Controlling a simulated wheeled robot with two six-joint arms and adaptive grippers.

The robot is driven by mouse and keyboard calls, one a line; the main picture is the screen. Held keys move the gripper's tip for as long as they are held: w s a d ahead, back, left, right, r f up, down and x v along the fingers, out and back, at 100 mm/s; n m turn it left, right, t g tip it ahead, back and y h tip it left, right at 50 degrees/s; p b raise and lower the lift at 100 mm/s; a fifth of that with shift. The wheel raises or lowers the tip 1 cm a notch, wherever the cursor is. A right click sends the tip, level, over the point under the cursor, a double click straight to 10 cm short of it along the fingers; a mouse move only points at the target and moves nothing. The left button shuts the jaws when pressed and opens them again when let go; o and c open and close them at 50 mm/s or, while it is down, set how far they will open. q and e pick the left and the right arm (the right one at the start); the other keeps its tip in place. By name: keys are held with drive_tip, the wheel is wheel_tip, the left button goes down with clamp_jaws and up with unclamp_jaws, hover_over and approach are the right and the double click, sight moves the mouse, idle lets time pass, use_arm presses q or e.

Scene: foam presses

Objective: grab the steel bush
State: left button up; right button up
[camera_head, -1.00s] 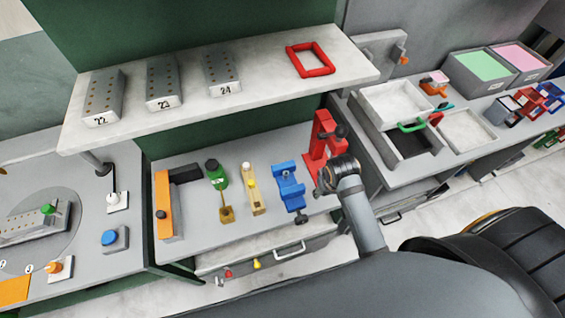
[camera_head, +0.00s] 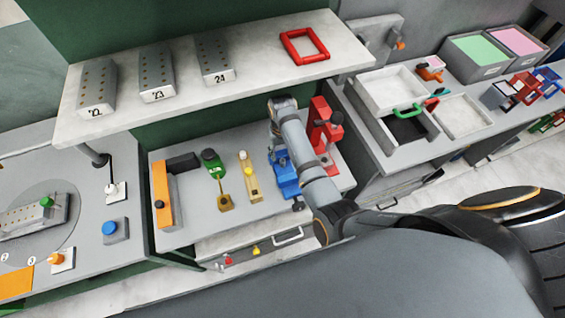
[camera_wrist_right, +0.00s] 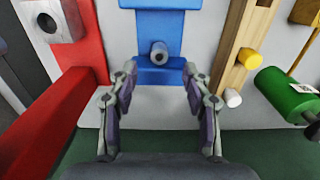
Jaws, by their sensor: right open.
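A small grey steel cylinder with a dark hole in its end, which looks like the steel bush (camera_wrist_right: 159,50), sits on the blue press (camera_wrist_right: 160,22) in the right wrist view. My right gripper (camera_wrist_right: 160,72) is open and empty, its fingers on either side of the line to the bush and apart from it. In the head view my right arm covers part of the blue press (camera_head: 285,178), and the bush cannot be made out there. My left gripper is not in view.
The red press (camera_head: 322,125) stands close on one side of the blue one. A shelf (camera_head: 240,88) with numbered blocks and a red frame (camera_head: 304,47) overhangs the bench.

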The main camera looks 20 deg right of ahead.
sight(283, 161)
wheel_tip(283, 161, down, 6)
drive_tip(key=shift+f, duration=0.25)
drive_tip(key=shift+c, duration=0.4)
clamp_jaws()
